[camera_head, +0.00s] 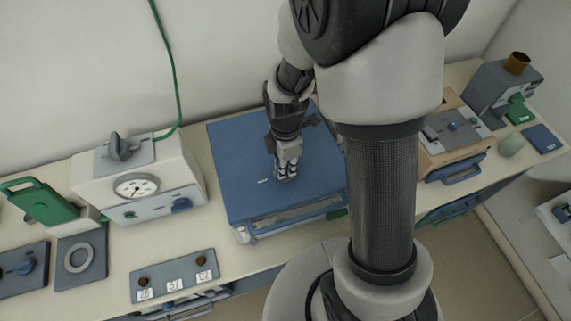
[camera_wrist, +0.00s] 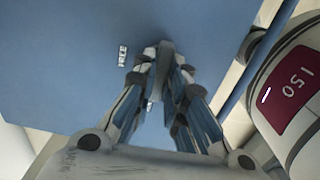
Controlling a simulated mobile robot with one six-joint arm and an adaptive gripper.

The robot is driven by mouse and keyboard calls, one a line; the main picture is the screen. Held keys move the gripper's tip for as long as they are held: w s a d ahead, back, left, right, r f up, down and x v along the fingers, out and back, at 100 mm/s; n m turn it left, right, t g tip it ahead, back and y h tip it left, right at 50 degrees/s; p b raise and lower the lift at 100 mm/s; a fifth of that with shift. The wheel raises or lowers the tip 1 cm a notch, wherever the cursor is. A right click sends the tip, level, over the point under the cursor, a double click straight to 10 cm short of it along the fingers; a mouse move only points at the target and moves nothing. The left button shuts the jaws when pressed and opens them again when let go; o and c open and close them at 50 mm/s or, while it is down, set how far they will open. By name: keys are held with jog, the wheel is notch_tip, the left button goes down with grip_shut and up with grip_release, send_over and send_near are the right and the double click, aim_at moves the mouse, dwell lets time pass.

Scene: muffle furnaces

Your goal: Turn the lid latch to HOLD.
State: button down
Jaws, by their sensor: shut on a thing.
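The blue lid (camera_head: 235,150) is the broad flat top of a box-shaped furnace in the middle of the bench. It fills much of the wrist view (camera_wrist: 60,60). My gripper (camera_head: 287,174) points down onto the lid, right of its middle. In the wrist view its fingers (camera_wrist: 163,55) are closed together on a small part at the lid surface, which I take to be the lid latch. The fingers hide nearly all of it, so its angle cannot be told. A small white label (camera_wrist: 122,55) lies left of the fingertips; its word is not clearly readable.
A white gauge unit (camera_head: 138,185) is left of the furnace; a wooden-sided box (camera_head: 455,150) is right. A panel with several numbered labels (camera_head: 175,277) lies in front.

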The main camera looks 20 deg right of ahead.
jog(key=c, duration=1.6)
grip_release()
notch_tip(320, 180, up, 12)
jog(key=shift+r, duration=0.1)
jog(key=s+r+m+t+b, duration=0.2)
jog(key=s+m+b, duration=0.1)
jog(key=s+m, duration=0.4)
jog(key=s+r+m+t+b, duration=0.2)
jog(key=s+r+m+b, duration=0.1)
jog(key=s+m, duration=0.5)
jog(key=m, duration=0.3)
jog(key=shift+t, duration=0.3)
